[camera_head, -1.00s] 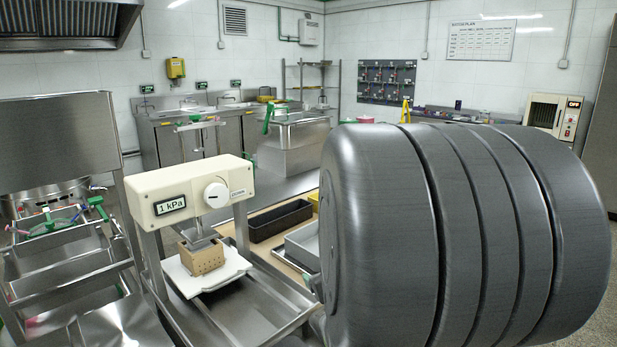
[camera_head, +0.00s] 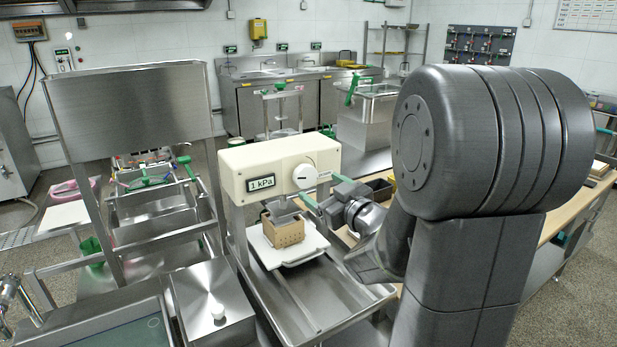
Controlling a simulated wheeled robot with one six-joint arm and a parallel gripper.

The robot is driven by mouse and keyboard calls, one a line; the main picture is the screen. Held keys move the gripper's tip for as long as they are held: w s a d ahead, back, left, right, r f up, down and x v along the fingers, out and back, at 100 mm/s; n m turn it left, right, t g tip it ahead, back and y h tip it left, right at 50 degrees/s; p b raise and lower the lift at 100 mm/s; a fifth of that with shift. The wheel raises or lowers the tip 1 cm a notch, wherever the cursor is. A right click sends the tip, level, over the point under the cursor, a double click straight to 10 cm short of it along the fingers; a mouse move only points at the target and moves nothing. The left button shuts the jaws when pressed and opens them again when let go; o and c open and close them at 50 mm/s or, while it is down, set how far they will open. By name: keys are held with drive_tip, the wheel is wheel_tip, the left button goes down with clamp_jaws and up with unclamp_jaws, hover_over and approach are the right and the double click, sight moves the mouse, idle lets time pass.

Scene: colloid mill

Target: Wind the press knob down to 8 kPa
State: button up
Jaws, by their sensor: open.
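The press has a cream head (camera_head: 240,160) on two metal posts. Its display (camera_head: 261,183) reads 1 kPa. The round white press knob (camera_head: 305,176) is on the head's front, right of the display, with a dark mark on its face. Under the head, a grey press plate (camera_head: 282,208) sits over a tan perforated box (camera_head: 285,232) on a white board (camera_head: 300,247). My gripper (camera_head: 321,188) is open and empty, with green-tipped fingers just right of and below the knob. I cannot tell whether a finger touches the knob.
A metal drain tray (camera_head: 330,300) lies below the press. Steel basins and a frame (camera_head: 140,105) stand to the left. A dark loaf-shaped tin (camera_head: 378,190) lies on the bench behind my wrist. My arm hides much of the right side.

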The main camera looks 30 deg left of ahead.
sight(308, 178)
drive_tip(key=x, duration=0.6)
drive_tip(key=shift+w+a+p, duration=0.15)
drive_tip(key=shift+a+p, duration=0.2)
drive_tip(key=shift+p, duration=0.05)
drive_tip(key=c, duration=1)
